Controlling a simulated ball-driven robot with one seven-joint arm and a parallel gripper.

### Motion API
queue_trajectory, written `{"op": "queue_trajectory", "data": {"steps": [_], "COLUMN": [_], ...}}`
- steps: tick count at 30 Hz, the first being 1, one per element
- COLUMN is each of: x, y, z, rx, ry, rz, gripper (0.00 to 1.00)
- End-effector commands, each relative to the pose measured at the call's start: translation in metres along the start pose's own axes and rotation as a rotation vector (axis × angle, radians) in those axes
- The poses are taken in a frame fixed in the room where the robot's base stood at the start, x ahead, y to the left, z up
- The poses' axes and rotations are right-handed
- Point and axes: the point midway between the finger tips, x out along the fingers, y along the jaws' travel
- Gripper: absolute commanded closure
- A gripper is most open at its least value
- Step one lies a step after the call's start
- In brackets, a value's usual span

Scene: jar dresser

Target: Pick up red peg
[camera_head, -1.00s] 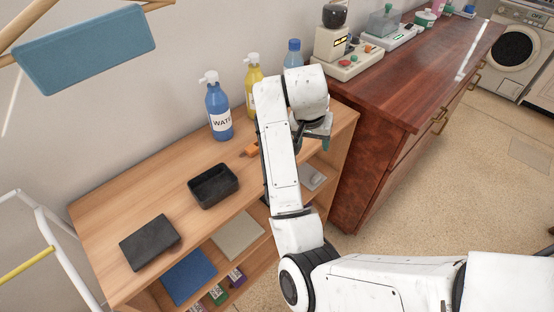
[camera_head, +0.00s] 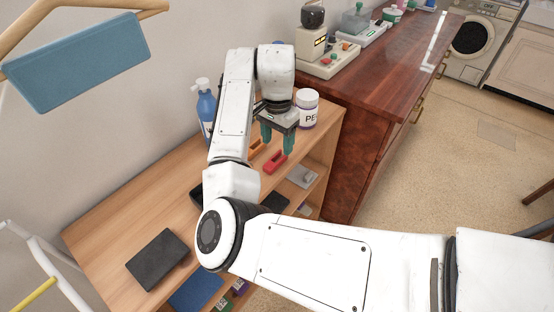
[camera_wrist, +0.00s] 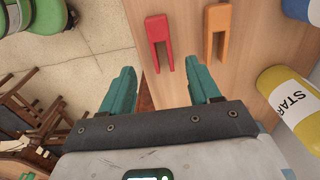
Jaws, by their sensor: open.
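The red peg (camera_head: 275,162) lies on the wooden shelf top near its front edge, just below my gripper in the head view. In the wrist view the red peg (camera_wrist: 158,38) is a forked clothespin shape, its prongs pointing toward my gripper. My gripper (camera_head: 277,148) has teal fingers, spread apart and empty. In the wrist view my gripper (camera_wrist: 163,88) points at the shelf, with the red peg ahead, roughly in line with the gap between the fingers. I cannot tell the exact height above the peg.
An orange peg (camera_wrist: 217,30) lies beside the red one. A white jar labelled PE (camera_head: 308,110) stands behind my gripper. A yellow bottle (camera_wrist: 285,95) lies to the right in the wrist view. A blue bottle (camera_head: 206,108) and a black box (camera_head: 157,259) are on the shelf top.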

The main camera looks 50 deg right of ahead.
Motion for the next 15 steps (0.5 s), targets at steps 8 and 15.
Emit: {"op": "queue_trajectory", "data": {"steps": [8, 15], "x": [0.023, 0.053], "y": [-0.001, -0.003], "z": [0.0, -0.001], "rx": [-0.002, -0.001], "ry": [-0.002, 0.0], "rz": [0.002, 0.0], "gripper": [0.38, 0.38]}}
